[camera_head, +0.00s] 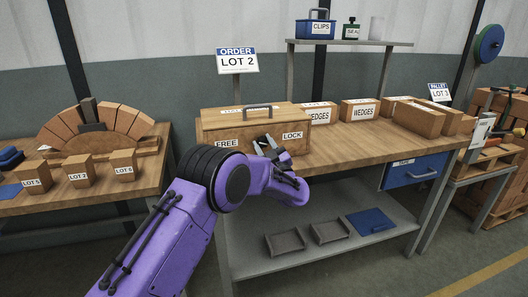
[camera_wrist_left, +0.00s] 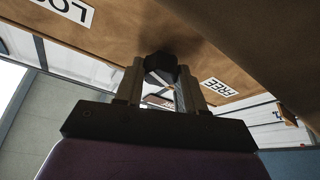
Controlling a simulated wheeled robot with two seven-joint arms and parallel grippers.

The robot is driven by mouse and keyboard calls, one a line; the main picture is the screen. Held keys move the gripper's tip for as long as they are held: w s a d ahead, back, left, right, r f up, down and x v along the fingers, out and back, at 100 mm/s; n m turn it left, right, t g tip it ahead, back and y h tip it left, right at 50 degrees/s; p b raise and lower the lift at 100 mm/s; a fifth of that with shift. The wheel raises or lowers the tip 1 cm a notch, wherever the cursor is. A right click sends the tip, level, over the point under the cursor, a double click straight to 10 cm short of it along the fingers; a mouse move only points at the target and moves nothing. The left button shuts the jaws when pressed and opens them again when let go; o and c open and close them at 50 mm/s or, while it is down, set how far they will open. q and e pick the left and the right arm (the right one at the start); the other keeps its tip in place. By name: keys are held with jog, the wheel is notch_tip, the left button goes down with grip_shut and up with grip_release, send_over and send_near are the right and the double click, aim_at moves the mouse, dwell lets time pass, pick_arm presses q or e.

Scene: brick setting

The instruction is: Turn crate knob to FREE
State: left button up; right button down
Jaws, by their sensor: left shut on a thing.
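The wooden crate (camera_head: 220,122) stands on the workbench, with a FREE label (camera_head: 227,143) at the left of its front and a LOCK label (camera_head: 292,136) at the right. My left gripper (camera_head: 268,143) is at the crate's front between the two labels. In the left wrist view the fingers are on either side of the dark knob (camera_wrist_left: 160,66), shut on it. The FREE label (camera_wrist_left: 220,87) and LOCK label (camera_wrist_left: 68,10) also show there, upside down. The knob is mostly hidden by my gripper in the head view, and I cannot tell which label it points to. My right gripper is not in view.
A shelf (camera_head: 350,43) is above. A side table at left holds a brick arch (camera_head: 122,124) and LOT blocks (camera_head: 79,171). The bench's front right is clear.

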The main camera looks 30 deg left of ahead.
pick_arm(q)
jog(key=shift+n+g+y+b, duration=0.15)
jog(key=shift+n+g+b, duration=0.35)
jog(key=shift+n, duration=0.55)
jog(key=shift+n+g+y+b, duration=0.15)
jog(key=shift+n+g, duration=0.55)
jog(key=shift+n, duration=0.35)
jog(key=o, duration=1)
jog(key=shift+o, duration=0.2)
jog(key=b+v, duration=0.1)
jog(key=v, duration=0.9)
jog(key=shift+d, duration=0.3)
jog(key=shift+s+n, duration=0.1)
jog(key=shift+n, duration=0.2)
